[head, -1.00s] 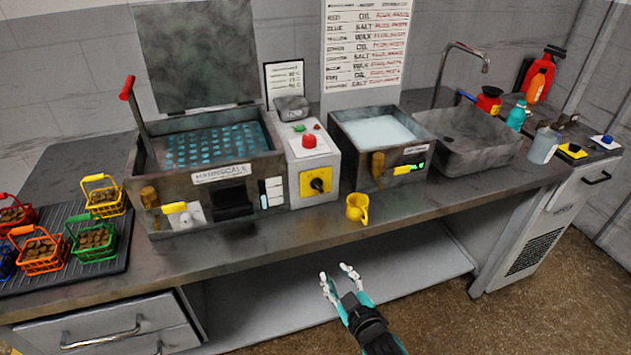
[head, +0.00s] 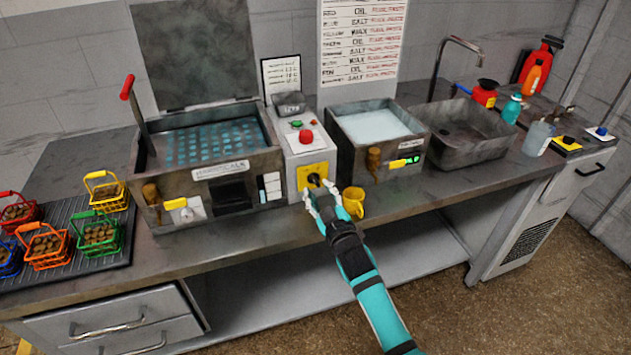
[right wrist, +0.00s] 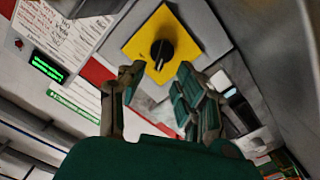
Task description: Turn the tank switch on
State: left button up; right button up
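A black rotary switch (head: 314,180) sits on a yellow plate (head: 302,184) on the front of the grey control box between the two tanks. In the right wrist view the black knob (right wrist: 162,52) shows clearly, with a line marking on it. My right gripper (head: 322,194) is just in front of and below the knob. In the right wrist view its fingers (right wrist: 160,73) are spread to either side below the knob, open and empty. The left tank (head: 220,173) and the right tank (head: 408,150) flank the box. My left gripper is not in view.
A yellow mug (head: 353,198) stands close right of my right gripper. A red button (head: 306,136) tops the control box. Yellow handles mark the left tank (head: 176,204) and right tank (head: 398,163). Coloured baskets (head: 100,235) stand at left; the sink (head: 466,138) is at right.

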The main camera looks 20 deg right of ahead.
aim_at(314, 181)
jog(key=shift+w, duration=1.85)
grip_shut()
